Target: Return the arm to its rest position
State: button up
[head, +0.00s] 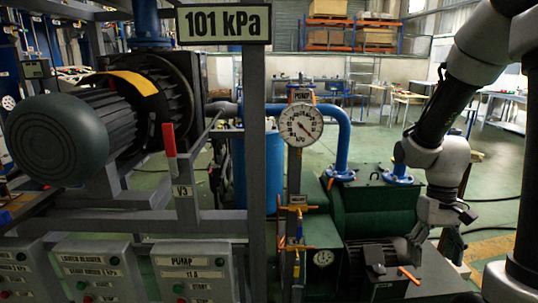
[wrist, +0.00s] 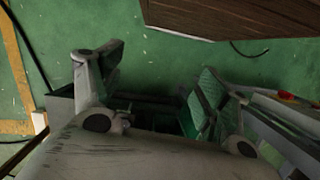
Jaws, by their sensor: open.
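My arm (head: 436,125) hangs down on the right side of the head view, with its upper links bent and its wrist low. My gripper (head: 413,246) points down beside the dark pump motor (head: 372,256), at the right of the green pump. I cannot tell whether it touches anything there. In the wrist view, my gripper (wrist: 155,90) has its two fingers spread apart with nothing held between them. Behind the fingers lie the green floor (wrist: 160,62) and some dark and green machine parts that are partly hidden.
The green pump tank (head: 375,212) with blue pipes stands left of my arm. A round gauge (head: 301,125), a 101 kPa sign (head: 223,23) and a red-handled valve V3 (head: 170,140) are farther left. A brown panel (wrist: 235,15) crosses the wrist view's top. Open floor lies behind.

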jog(key=s+a+r+t, duration=0.1)
jog(key=s+r+t, duration=0.2)
jog(key=r, duration=0.6)
jog(key=s+a+r+n+t, duration=0.1)
jog(key=s+r+t, duration=0.3)
jog(key=r, duration=0.5)
jog(key=shift+s+a+r, duration=0.25)
jog(key=shift+s+a, duration=0.05)
jog(key=shift+s, duration=0.15)
